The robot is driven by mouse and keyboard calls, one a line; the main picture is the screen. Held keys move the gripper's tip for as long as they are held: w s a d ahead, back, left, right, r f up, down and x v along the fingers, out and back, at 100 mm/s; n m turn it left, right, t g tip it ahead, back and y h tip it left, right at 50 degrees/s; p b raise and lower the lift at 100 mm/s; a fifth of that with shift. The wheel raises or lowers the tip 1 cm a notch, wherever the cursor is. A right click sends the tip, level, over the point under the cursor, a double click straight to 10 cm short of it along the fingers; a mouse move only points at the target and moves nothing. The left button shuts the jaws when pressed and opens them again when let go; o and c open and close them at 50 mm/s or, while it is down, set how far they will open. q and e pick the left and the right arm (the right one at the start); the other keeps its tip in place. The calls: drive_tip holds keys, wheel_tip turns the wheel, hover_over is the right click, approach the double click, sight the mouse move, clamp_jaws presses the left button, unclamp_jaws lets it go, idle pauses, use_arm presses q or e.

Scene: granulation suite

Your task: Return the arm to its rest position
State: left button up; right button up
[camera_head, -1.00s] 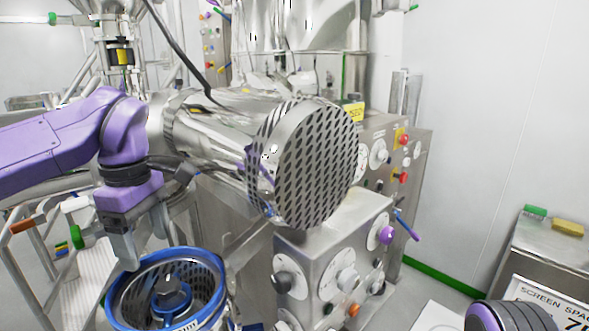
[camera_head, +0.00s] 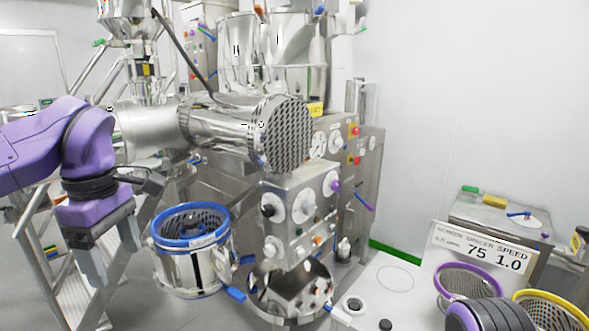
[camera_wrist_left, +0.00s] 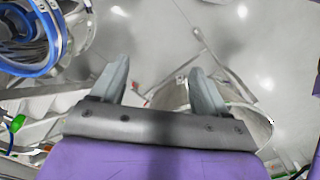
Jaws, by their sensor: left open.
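My left arm is purple and comes in from the left in the head view. Its gripper (camera_head: 112,262) points down, left of the blue-rimmed steel screen housing (camera_head: 157,262), and does not touch it. In the left wrist view the two grey fingers (camera_wrist_left: 162,88) are apart with nothing between them; the floor shows below. The blue-rimmed housing also shows at the upper left of the wrist view (camera_wrist_left: 52,62). A purple and black rounded part at the lower right of the head view looks like my right arm; its gripper is not visible.
The mill's steel cylinder with a perforated end (camera_head: 287,136) stands right of my arm. A dial panel (camera_head: 290,222) is below it. A steel stair frame (camera_head: 75,290) is behind the gripper. A purple-rimmed screen (camera_head: 470,277), a yellow-rimmed screen (camera_head: 565,300) and a speed sign (camera_head: 480,252) are at right.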

use_arm(q)
drive_tip(key=w+a+f+n+t+y+b, duration=0.1)
drive_tip(key=w+a+f+n+t+y, duration=0.45)
drive_tip(key=w+f+y, duration=0.2)
drive_tip(key=d+f+m+t+b, duration=0.2)
drive_tip(key=f+m+b, duration=0.1)
drive_tip(key=f, duration=1.1)
drive_tip(key=d+f+m+t+b, duration=0.2)
drive_tip(key=f+m, duration=0.2)
drive_tip(key=f, duration=1)
drive_tip(key=s+d+f+m+g+h+b, duration=0.25)
drive_tip(key=s+f+m+h, duration=0.2)
drive_tip(key=s+f, duration=1.2)
drive_tip(key=s+a+f+m+g+b, duration=0.3)
drive_tip(key=s+f+m+b, duration=0.1)
drive_tip(key=s+f, duration=0.8)
drive_tip(key=s, duration=0.3)
drive_tip(key=shift+s+a+f+g, duration=0.15)
drive_tip(key=shift+f+g, duration=0.05)
drive_tip(key=shift+g, duration=0.2)
use_arm(e)
wheel_tip(320, 180, down, 13)
drive_tip(key=shift+s, duration=0.2)
drive_tip(key=shift+a, duration=0.1)
